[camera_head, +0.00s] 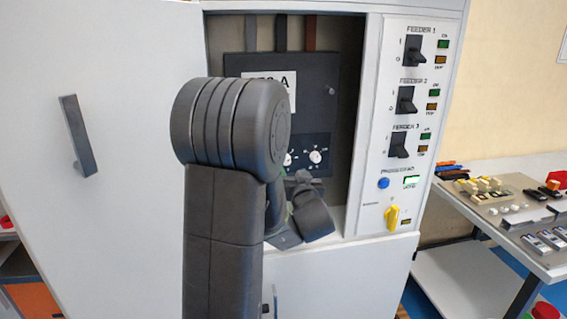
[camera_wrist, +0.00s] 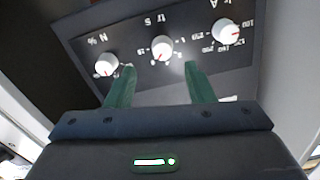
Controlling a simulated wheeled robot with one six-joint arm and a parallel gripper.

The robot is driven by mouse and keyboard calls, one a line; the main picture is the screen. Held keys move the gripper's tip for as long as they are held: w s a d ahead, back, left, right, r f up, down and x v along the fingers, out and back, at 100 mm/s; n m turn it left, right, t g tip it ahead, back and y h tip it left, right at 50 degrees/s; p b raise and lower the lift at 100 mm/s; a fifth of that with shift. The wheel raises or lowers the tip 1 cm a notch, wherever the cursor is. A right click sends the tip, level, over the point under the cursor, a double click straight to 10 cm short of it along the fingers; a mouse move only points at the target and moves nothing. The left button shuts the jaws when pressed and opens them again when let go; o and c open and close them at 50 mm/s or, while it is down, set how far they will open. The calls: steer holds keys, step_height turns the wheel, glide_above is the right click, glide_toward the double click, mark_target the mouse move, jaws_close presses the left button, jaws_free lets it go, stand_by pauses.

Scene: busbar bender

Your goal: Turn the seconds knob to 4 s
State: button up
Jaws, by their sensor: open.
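In the wrist view, three white knobs sit in a row on a dark panel, with their labels upside down. The seconds knob (camera_wrist: 162,48) is the middle one, under the label "tr s". A red mark shows at its lower edge; its scale is too small to read surely. My gripper (camera_wrist: 160,68) is open. Its two green fingers stand apart, with tips just below the seconds knob in the picture, one to each side. I see no contact. In the head view my arm hides much of the knob row and the fingertips.
The "%" knob (camera_wrist: 106,63) and the "Ir A" knob (camera_wrist: 228,32) flank the middle one. In the head view, the open cabinet door (camera_head: 120,130) stands left. Feeder switches (camera_head: 407,99) and a yellow rotary handle (camera_head: 392,217) are on the right column.

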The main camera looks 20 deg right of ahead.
mark_target(287, 164)
steer(key=x, duration=0.3)
steer(key=p+x, duration=0.1)
steer(key=x, duration=0.3)
steer(key=shift+w+a, duration=0.1)
steer(key=shift+a, duration=0.1)
steer(key=c, duration=1)
